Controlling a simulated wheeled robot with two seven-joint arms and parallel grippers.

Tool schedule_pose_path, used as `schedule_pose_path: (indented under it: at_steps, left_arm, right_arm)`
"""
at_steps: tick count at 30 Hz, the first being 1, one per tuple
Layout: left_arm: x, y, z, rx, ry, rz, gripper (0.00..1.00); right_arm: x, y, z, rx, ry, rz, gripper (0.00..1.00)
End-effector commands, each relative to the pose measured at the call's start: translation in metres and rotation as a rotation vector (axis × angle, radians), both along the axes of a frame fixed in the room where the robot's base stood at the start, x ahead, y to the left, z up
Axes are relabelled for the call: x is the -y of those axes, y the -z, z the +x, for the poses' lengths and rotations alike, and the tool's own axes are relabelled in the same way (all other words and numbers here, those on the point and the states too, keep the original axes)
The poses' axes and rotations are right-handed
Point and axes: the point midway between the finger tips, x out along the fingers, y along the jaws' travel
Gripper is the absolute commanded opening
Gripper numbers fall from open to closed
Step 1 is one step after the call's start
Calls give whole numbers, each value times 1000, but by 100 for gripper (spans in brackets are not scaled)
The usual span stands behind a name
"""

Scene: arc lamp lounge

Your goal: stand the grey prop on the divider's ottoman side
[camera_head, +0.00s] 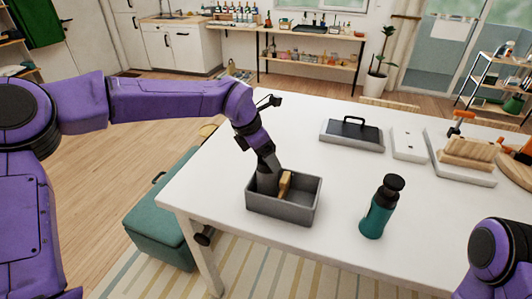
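A grey open box (283,208) stands near the table's front left edge. A tan upright divider (286,184) shows inside it. The grey prop (266,180), a dark grey cylinder-like piece, is upright inside the box, left of the divider, on the side toward the teal ottoman (158,222). My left gripper (269,162) reaches down to the prop's top. Its fingers are too small and dark to tell if they grip it. The prop's base is hidden by the box's front wall. My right gripper is out of view; only part of that arm shows at lower right.
A teal bottle with a black cap (378,207) stands right of the box on the white table (345,248). Behind are a grey tray with a black handle (352,134), a white socket plate (407,143) and a tray with a brush-like wooden item (467,153). The table's front middle is clear.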

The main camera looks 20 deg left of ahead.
Motion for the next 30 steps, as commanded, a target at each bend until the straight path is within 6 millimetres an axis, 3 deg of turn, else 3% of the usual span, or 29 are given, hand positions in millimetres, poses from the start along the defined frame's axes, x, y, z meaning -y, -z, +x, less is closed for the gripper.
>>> schedule_pose_path:
  at_steps: [5, 18, 23, 30]
  left_arm:
    - [-3, -10, -2, 3, -1, -1, 80]
    - [-32, -101, -30, 2, -2, 0, 80]
    - [-35, -112, -34, 1, 0, 0, 80]
    - [-35, -113, -34, 0, 0, 0, 80]
  right_arm:
    - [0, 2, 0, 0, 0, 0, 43]
    - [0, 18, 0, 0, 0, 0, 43]
    - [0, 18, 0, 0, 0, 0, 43]
    - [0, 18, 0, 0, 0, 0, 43]
